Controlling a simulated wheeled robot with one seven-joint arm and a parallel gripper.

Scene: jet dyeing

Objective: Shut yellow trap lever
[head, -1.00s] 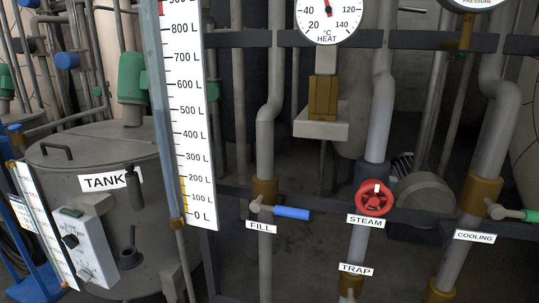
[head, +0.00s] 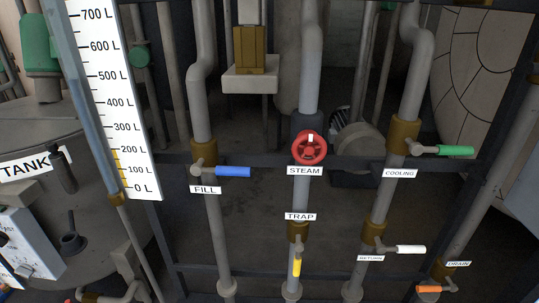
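The yellow trap lever (head: 297,267) is in the head view, low and right of the middle. It hangs straight down, in line with its vertical pipe, from a brass valve (head: 297,232) under the TRAP label (head: 300,216). My gripper is not in view, so its place relative to the lever does not show.
Above the trap valve is the red STEAM handwheel (head: 309,148). The blue FILL lever (head: 232,171) is to the left. The green COOLING lever (head: 455,151), white RETURN lever (head: 410,249) and orange DRAIN lever (head: 428,289) are to the right. Dark frame bars cross behind the pipes.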

